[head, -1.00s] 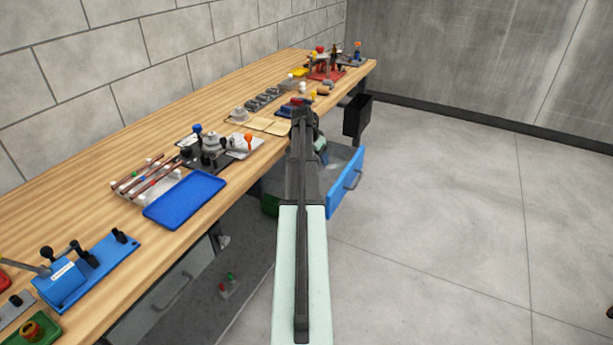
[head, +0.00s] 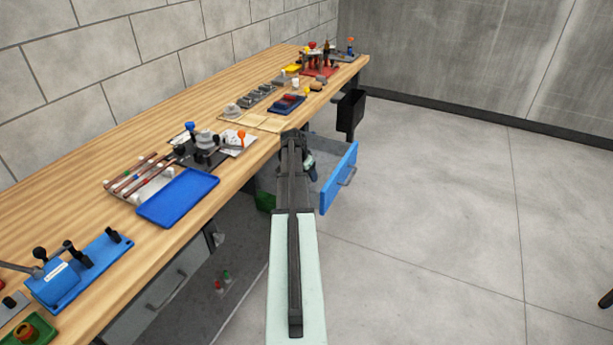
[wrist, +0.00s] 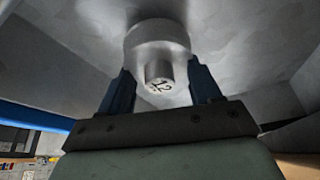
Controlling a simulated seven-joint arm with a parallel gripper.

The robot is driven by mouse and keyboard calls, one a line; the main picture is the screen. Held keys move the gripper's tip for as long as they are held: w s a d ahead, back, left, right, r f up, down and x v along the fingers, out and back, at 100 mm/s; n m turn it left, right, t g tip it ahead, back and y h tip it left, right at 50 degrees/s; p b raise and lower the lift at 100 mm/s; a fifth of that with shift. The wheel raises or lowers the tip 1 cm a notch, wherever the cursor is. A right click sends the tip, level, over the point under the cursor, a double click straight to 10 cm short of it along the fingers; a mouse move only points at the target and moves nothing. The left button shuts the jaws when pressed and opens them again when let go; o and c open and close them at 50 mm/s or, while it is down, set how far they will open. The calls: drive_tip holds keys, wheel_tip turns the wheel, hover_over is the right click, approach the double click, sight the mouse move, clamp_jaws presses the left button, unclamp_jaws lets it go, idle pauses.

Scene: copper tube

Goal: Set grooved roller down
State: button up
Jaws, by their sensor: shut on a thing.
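The grooved roller (wrist: 157,38) is a silver-grey metal cylinder with a smaller stub end marked "12". In the wrist view it sits between the two dark blue fingers of my gripper (wrist: 162,88), which is shut on it. The groove cannot be made out. In the head view my gripper (head: 309,165) is at the open drawer with the blue front (head: 339,178), below the bench top's edge. My own arm hides much of it there, and the roller cannot be seen in that view. Grey metal surfaces surround the roller in the wrist view.
The wooden bench (head: 60,193) runs along the block wall, with a blue tray (head: 178,198), a tube rack (head: 140,180) and several fixtures on it. A black bin (head: 351,110) hangs at the bench side beyond the drawer.

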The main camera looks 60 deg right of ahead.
drive_tip(key=shift+f, duration=0.55)
drive_tip(key=shift+f, duration=0.15)
drive_tip(key=o, duration=1.3)
drive_tip(key=shift+c, duration=0.2)
drive_tip(key=v, duration=1.2)
drive_tip(key=shift+a, duration=0.15)
